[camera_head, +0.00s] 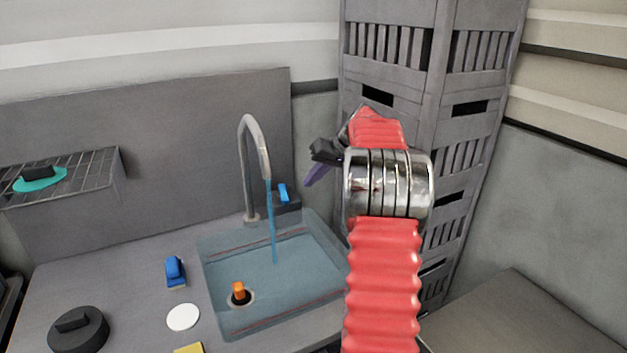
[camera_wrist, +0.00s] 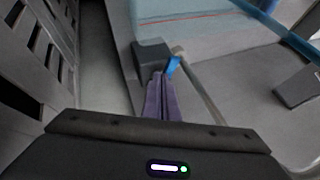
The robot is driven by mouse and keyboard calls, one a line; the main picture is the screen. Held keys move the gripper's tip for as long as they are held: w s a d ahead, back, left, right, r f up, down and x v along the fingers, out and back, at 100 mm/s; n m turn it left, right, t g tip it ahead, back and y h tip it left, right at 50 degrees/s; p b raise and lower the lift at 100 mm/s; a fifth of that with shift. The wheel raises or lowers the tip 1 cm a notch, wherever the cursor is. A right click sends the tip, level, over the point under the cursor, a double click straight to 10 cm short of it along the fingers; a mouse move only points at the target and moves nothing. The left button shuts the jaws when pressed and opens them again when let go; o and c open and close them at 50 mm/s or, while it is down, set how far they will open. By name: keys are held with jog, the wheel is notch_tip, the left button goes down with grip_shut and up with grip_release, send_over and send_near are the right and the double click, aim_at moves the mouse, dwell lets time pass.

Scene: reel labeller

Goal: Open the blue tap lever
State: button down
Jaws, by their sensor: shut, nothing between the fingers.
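The blue tap lever (camera_head: 283,192) sits on a dark block (camera_head: 290,205) at the sink's back right corner, beside the grey curved tap (camera_head: 247,165). A thin blue stream (camera_head: 272,225) runs from the spout into the basin. My gripper (camera_head: 309,183) has purple fingers, shut and empty, up and to the right of the lever in the head view. In the wrist view the closed fingertips (camera_wrist: 160,76) point at the dark block (camera_wrist: 150,53), with the blue lever (camera_wrist: 172,66) just right of the tips. I cannot tell whether they touch.
The sink basin (camera_head: 219,322) has an orange plug piece (camera_head: 239,292) in it. A blue item (camera_head: 175,271), a white disc (camera_head: 183,317) and a black round object (camera_head: 78,329) lie on the counter. Stacked grey crates (camera_head: 400,80) stand close behind my arm. A wire rack (camera_head: 90,165) hangs at left.

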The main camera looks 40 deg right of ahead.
aim_at(283, 193)
jog(key=x, duration=0.8)
